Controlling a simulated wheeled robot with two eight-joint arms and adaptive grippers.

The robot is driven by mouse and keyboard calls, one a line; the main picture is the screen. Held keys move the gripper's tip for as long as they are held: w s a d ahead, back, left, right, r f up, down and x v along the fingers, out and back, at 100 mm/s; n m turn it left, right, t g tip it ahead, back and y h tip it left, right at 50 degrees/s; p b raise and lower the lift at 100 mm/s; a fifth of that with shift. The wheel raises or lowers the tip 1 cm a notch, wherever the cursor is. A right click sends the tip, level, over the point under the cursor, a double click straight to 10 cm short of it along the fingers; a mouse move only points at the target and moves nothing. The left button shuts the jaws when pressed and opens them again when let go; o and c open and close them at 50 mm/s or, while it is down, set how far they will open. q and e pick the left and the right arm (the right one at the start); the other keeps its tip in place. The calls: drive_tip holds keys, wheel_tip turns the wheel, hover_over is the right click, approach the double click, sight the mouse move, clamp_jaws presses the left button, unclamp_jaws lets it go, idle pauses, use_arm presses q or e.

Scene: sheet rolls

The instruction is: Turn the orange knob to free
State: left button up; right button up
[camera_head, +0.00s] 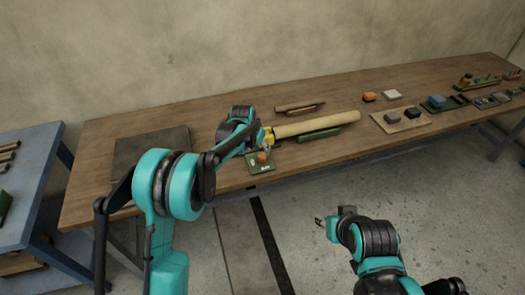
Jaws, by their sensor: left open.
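The orange knob (262,157) sits on a small green plate (262,168) with pale markings, near the front edge of the wooden table. My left gripper (267,149) is open just above the knob; whether its fingers touch the knob is too small to tell. A long pale yellow roll (320,124) lies behind and right of the plate, with a bright yellow part at its left end by my gripper. My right gripper (319,221) is in front of the table, over the floor, away from the knob; its fingers are too small to read.
A dark flat sheet (150,148) lies on the table's left part. A blue table (30,160) stands at the left.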

sight(262, 156)
use_arm(q)
drive_tip(key=b+x, duration=0.2)
drive_tip(key=x, duration=0.5)
drive_tip(key=shift+f+b, duration=0.15)
drive_tip(key=shift+b, duration=0.15)
drive_tip(key=c, duration=1.2)
